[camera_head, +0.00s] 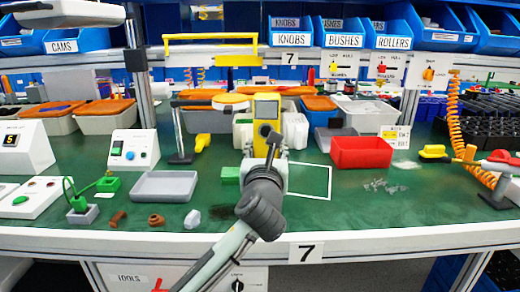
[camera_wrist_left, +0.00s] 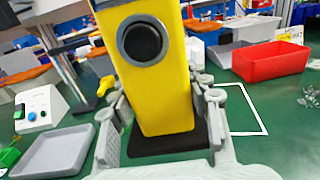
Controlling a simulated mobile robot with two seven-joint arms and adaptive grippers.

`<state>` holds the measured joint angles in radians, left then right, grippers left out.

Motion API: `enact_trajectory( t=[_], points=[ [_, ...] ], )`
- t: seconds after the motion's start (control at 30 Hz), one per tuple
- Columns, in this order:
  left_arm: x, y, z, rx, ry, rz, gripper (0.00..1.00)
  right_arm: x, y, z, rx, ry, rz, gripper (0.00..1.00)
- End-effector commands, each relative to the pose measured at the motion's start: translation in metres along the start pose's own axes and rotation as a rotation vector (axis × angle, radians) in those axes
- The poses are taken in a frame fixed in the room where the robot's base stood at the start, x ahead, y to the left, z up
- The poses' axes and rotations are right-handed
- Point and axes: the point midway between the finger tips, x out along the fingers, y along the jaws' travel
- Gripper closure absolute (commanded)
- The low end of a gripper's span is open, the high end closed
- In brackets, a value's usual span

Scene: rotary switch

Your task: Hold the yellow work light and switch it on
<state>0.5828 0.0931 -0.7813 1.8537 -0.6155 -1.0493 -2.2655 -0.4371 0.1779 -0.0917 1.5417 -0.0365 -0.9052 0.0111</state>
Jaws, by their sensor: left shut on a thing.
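The yellow work light (camera_head: 267,103) stands upright in the middle of the green bench in the head view. Its tall yellow body (camera_wrist_left: 165,105) fills the middle of the left wrist view, with a round black rotary knob (camera_wrist_left: 143,40) in a grey ring on its near face. It rises from a dark base plate (camera_wrist_left: 170,144). My left gripper (camera_wrist_left: 163,118) has one finger on each side of the lower body and is shut on it. In the head view my arm covers the lower part of the light. My right gripper is not in view.
A red bin (camera_head: 361,152) stands right of the light, with loose screws (camera_head: 383,187) in front. A grey tray (camera_head: 164,186) and a white control box (camera_head: 133,149) are to the left. A white-outlined area (camera_head: 311,182) on the bench looks empty.

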Motion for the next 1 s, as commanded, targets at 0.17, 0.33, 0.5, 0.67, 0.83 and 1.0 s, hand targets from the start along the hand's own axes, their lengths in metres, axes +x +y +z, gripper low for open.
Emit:
enact_trajectory(
  t=[0.17, 0.33, 0.5, 0.67, 0.83, 1.0],
  points=[
    [0.006, -0.01, 0.002, -0.001, -0.004, -0.001, 0.94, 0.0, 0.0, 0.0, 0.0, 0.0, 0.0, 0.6],
    [0.012, -0.018, 0.002, -0.001, -0.003, -0.002, 0.94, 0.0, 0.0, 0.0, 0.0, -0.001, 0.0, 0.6],
    [0.018, -0.026, 0.002, -0.001, -0.004, -0.001, 0.94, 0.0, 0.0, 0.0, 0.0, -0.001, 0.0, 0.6],
    [0.022, -0.033, 0.002, -0.001, -0.004, -0.001, 0.94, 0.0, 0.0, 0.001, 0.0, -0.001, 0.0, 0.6],
    [0.023, -0.034, 0.002, -0.001, -0.004, -0.001, 0.94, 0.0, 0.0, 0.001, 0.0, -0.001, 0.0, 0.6],
    [0.023, -0.034, 0.002, -0.001, -0.004, -0.001, 0.94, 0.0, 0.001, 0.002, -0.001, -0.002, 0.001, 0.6]
  ],
)
